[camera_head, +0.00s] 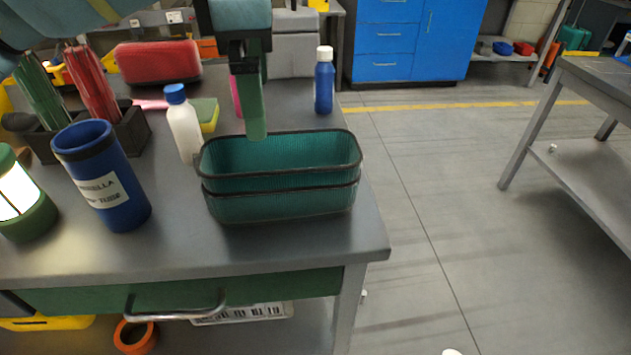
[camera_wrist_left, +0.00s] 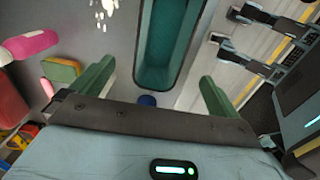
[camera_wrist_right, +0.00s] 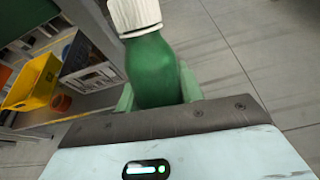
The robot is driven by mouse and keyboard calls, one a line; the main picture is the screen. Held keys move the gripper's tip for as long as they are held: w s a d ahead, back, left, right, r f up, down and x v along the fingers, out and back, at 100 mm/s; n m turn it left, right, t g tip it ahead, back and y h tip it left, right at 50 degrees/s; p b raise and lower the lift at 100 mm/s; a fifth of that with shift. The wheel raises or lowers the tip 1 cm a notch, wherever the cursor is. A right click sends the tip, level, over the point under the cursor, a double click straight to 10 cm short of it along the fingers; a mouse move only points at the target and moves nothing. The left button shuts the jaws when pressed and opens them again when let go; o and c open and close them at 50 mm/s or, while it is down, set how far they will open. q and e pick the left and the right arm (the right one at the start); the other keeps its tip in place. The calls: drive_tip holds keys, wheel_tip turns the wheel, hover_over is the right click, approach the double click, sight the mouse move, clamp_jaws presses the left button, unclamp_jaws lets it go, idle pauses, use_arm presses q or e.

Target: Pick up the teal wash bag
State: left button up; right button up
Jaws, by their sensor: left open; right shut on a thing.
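The teal wash bag (camera_head: 280,207) stands on the grey workbench near its right front corner. It is a long rounded box with dark bands around it and looks open at the top. In the left wrist view the bag (camera_wrist_left: 163,45) lies ahead, between the lines of the fingers. My left gripper (camera_head: 256,125) is open and empty, pointing down over the back rim of the bag; whether it touches is unclear. My right gripper (camera_wrist_right: 155,100) is shut on a green bottle (camera_wrist_right: 152,70) with a white cap, held over the floor beside the bench.
A white bottle with blue cap (camera_head: 184,125) and a sponge (camera_head: 206,114) stand left of the bag. A blue cup (camera_head: 102,180) and a lantern (camera_head: 20,200) stand further left. A blue bottle (camera_head: 324,82) stands behind.

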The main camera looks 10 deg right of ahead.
sight(267, 160)
drive_tip(key=shift+f+b, duration=0.4)
drive_tip(key=shift+f, duration=0.25)
use_arm(q)
drive_tip(key=shift+w+f+b, duration=0.1)
drive_tip(key=shift+f+b, duration=0.5)
drive_tip(key=shift+f, duration=4.9)
use_arm(e)
drive_tip(key=shift+f, duration=0.65)
use_arm(q)
drive_tip(key=shift+c, duration=0.4)
drive_tip(key=shift+r, duration=0.1)
drive_tip(key=c, duration=1)
